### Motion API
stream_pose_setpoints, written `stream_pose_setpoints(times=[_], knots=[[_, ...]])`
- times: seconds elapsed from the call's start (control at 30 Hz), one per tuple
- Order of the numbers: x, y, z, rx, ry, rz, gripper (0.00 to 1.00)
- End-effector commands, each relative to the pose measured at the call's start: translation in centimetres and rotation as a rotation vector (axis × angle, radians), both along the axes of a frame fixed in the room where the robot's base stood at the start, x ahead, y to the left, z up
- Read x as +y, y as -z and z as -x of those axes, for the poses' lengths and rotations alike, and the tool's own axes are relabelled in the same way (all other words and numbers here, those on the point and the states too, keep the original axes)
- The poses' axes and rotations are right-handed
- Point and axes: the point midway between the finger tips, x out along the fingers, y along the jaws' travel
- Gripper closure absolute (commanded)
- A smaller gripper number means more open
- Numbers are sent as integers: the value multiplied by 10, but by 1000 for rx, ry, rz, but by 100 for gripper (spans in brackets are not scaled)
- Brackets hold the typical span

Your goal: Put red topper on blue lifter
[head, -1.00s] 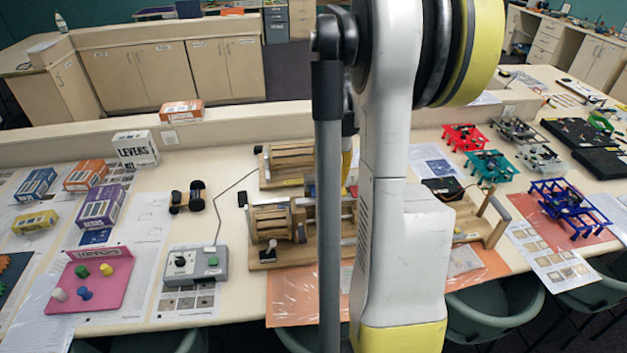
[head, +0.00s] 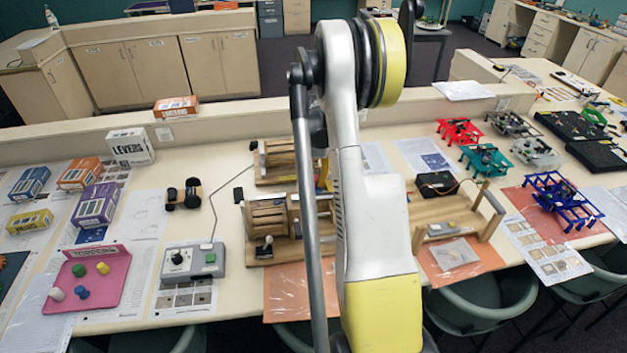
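The blue lifter (head: 563,205) is a blue open frame standing on an orange sheet at the right of the long table. A pink toppers tray (head: 115,289) lies at the left end. On it are a green topper (head: 78,270), a yellow topper (head: 103,268), a white topper (head: 56,293) and a blue topper (head: 82,292). I cannot make out a red topper. My arm crosses the middle of the head view, hiding part of the table; my gripper is out of view.
A red lifter (head: 459,131), a teal lifter (head: 485,158) and a white lifter (head: 536,153) stand near the blue one. Wooden devices (head: 283,161) and a grey control box (head: 193,262) occupy the table middle. Green chairs (head: 481,299) line the front edge.

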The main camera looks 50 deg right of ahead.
Motion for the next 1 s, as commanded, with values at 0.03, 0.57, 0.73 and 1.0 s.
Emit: stream_pose_setpoints(times=[0.03, 0.57, 0.73, 1.0], knots=[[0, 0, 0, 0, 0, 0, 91], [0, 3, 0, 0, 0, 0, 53], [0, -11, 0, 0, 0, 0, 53], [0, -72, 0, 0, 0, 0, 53]])
